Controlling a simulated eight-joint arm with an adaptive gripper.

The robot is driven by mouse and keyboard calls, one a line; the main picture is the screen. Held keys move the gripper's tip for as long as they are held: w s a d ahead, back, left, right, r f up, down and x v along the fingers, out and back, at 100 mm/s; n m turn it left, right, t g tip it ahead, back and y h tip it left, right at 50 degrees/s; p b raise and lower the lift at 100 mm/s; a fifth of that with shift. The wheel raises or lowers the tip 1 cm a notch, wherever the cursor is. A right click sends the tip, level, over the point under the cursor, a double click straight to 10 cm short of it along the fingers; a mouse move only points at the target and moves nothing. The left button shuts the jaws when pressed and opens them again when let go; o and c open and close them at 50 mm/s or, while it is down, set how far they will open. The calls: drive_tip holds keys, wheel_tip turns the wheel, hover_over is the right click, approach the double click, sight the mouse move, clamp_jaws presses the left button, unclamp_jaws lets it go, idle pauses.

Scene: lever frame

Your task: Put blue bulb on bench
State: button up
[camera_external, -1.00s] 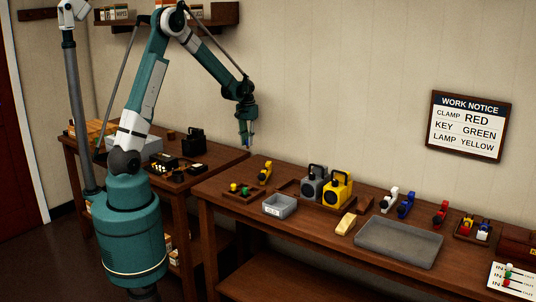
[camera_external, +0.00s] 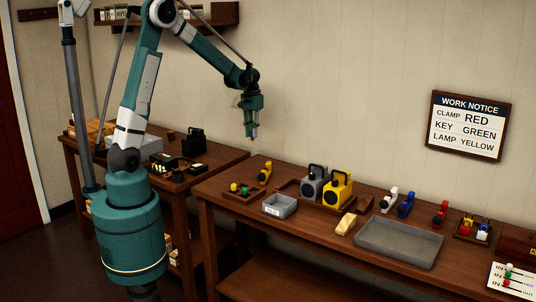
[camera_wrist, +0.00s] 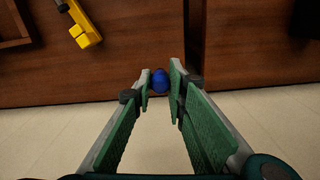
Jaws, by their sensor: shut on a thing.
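My gripper (camera_external: 252,131) is shut on the blue bulb (camera_wrist: 160,80), which sits between the fingertips in the wrist view. In the external view the bulb is too small to make out clearly. The gripper hangs in the air near the left end of the long wooden bench (camera_external: 312,225), well above its top.
A yellow clamp (camera_external: 265,173) and a small holder with yellow and green bulbs (camera_external: 239,188) stand at the bench's left end. A grey bin (camera_external: 280,206), grey and yellow lamps (camera_external: 338,190) and a grey tray (camera_external: 398,243) stand farther right. A side table (camera_external: 225,160) adjoins on the left.

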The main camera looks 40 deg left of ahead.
drive_tip(key=s+d+m+p, duration=0.3)
drive_tip(key=s+d+m, duration=0.1)
drive_tip(key=s+d, duration=0.85)
drive_tip(key=s+d+m+p, duration=0.35)
drive_tip(key=s+d, duration=0.65)
drive_tip(key=s, duration=0.5)
drive_tip(key=shift+s+f, duration=0.2)
drive_tip(key=shift+f, duration=2.25)
drive_tip(key=shift+f, duration=0.15)
drive_tip(key=shift+f+b, duration=1.9)
drive_tip(key=shift+f, duration=1.35)
drive_tip(key=shift+f+b, duration=0.3)
drive_tip(key=shift+f, duration=0.05)
